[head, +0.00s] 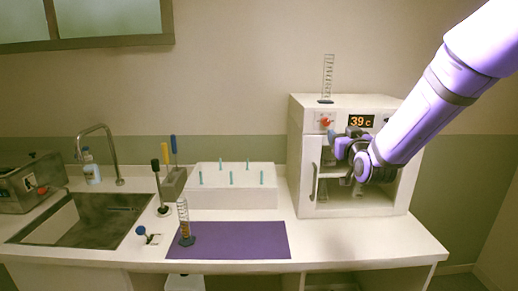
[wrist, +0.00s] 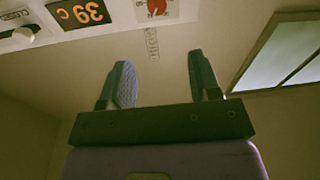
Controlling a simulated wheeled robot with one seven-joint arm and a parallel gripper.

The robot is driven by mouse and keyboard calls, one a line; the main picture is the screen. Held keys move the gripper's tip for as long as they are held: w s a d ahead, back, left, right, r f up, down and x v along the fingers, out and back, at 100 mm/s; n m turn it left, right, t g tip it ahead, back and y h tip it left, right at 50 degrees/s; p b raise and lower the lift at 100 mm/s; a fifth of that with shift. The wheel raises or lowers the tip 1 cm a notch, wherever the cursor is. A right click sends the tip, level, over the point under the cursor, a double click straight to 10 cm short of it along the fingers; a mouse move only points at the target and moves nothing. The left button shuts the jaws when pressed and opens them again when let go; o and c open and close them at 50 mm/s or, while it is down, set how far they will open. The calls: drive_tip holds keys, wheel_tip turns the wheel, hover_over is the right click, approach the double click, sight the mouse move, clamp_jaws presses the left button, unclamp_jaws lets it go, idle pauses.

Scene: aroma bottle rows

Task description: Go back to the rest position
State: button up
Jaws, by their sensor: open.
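My gripper (head: 335,141) is in front of the white heating box (head: 299,150) at the right of the counter in the head view. It is just below the box's red knob (head: 326,121) and 39 C display (head: 361,121). In the wrist view my gripper (wrist: 162,78) has its two fingers spread apart with nothing between them. That view is upside down, with the display (wrist: 80,12) and knob (wrist: 157,7) at the top. My arm and wrist hide part of the box's front. I cannot tell whether the fingers touch it.
A graduated cylinder (head: 327,80) stands on the box and another (head: 184,222) on the purple mat (head: 245,240). A white rack (head: 233,198) with several teal pegs is left of the box. A sink (head: 75,222) with a tap (head: 110,150) is further left.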

drive_tip(key=s+d+g, duration=0.1)
drive_tip(key=s+g, duration=0.3)
drive_tip(key=s, duration=0.9)
drive_tip(key=s+d+r+m+g+h, duration=0.1)
drive_tip(key=s+g, duration=0.4)
drive_tip(key=s, duration=0.8)
drive_tip(key=s+d+r+g, duration=0.1)
drive_tip(key=s+d+g, duration=0.2)
drive_tip(key=s, duration=1)
drive_tip(key=shift+s+d+r+m+g, duration=0.25)
drive_tip(key=shift+m+g, duration=0.15)
drive_tip(key=shift+g, duration=0.5)
